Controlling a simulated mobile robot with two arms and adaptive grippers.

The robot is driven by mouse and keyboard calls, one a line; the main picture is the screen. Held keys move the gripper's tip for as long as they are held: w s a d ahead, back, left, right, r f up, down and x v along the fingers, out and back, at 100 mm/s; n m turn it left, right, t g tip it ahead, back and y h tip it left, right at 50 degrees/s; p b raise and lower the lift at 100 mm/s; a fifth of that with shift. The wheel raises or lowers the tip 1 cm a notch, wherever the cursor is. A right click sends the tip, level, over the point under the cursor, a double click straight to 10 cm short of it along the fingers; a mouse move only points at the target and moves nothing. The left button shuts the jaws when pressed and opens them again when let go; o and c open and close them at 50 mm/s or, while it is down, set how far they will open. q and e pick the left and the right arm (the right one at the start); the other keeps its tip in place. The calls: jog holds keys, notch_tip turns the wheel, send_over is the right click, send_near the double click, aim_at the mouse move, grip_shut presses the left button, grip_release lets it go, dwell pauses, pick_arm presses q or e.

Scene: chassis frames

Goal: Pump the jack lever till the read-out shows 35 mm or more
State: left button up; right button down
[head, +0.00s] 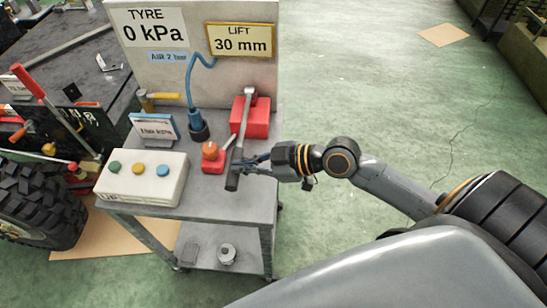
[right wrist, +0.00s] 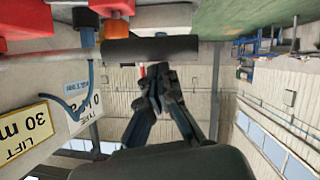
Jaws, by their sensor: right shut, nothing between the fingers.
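The LIFT read-out (head: 240,40) shows 30 mm on a yellow-framed sign. The red jack (head: 257,122) stands on the grey cart. In the right wrist view, my shut, empty fingers (right wrist: 157,75) are just below the dark grip (right wrist: 150,50) in the picture. I cannot tell whether they touch it. My left gripper is not in view.
A red block with an orange knob (head: 210,152) stands just left of the grip. A white box (head: 142,177) with green, yellow and blue buttons is farther left. A blue hose (head: 190,80) hangs behind. Open green floor (head: 340,90) lies right of the cart (head: 262,210).

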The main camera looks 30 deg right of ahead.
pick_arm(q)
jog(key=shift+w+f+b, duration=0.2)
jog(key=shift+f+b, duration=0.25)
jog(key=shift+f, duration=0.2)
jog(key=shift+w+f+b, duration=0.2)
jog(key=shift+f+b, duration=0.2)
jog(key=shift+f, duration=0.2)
pick_arm(e)
jog(key=v, duration=0.7)
jog(key=shift+d, duration=0.45)
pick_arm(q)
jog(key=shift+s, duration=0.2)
pick_arm(e)
jog(key=shift+r, duration=0.15)
dwell(0.5)
